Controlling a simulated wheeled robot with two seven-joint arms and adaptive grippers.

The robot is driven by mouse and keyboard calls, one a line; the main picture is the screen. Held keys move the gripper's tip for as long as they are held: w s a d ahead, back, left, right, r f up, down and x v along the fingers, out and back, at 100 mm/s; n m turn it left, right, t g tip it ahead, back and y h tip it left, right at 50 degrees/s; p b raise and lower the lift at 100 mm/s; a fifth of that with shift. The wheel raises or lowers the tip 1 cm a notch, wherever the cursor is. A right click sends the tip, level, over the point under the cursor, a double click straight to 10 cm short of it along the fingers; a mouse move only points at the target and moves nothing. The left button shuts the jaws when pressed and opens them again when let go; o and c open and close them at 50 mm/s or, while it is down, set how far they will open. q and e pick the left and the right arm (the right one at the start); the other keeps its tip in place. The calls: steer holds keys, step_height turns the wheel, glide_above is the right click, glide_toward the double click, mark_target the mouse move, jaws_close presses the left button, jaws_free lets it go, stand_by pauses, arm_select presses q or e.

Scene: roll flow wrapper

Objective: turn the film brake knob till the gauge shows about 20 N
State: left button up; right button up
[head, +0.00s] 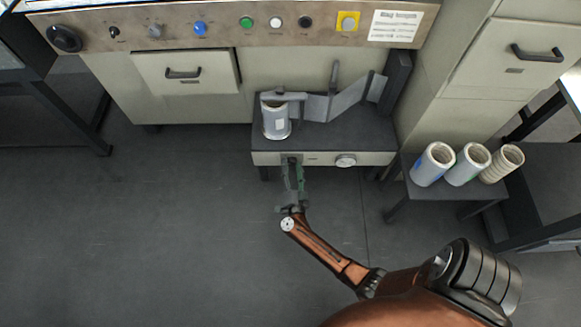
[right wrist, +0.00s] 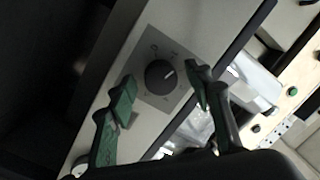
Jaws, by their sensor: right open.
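The film brake knob (right wrist: 160,74) is a round black knob with a white pointer line, on a grey dial plate with markings, seen in the right wrist view. My right gripper (right wrist: 158,95) is open, with one green-padded finger on each side of the knob and a gap to it. In the head view the right gripper (head: 292,168) reaches the front panel and hides the knob. The round white gauge (head: 346,160) sits to the right on the same panel; its reading is too small to tell. My left gripper is not in view.
A film roll (head: 277,122) stands on the dark unit top above the panel, beside grey film guides. Several spare rolls (head: 433,164) stand on a small table at right. A control panel (head: 230,24) with buttons runs above. The floor at left is clear.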

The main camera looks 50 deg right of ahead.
steer(key=shift+c, duration=0.2)
steer(key=c, duration=1.1)
steer(key=shift+m, duration=0.3)
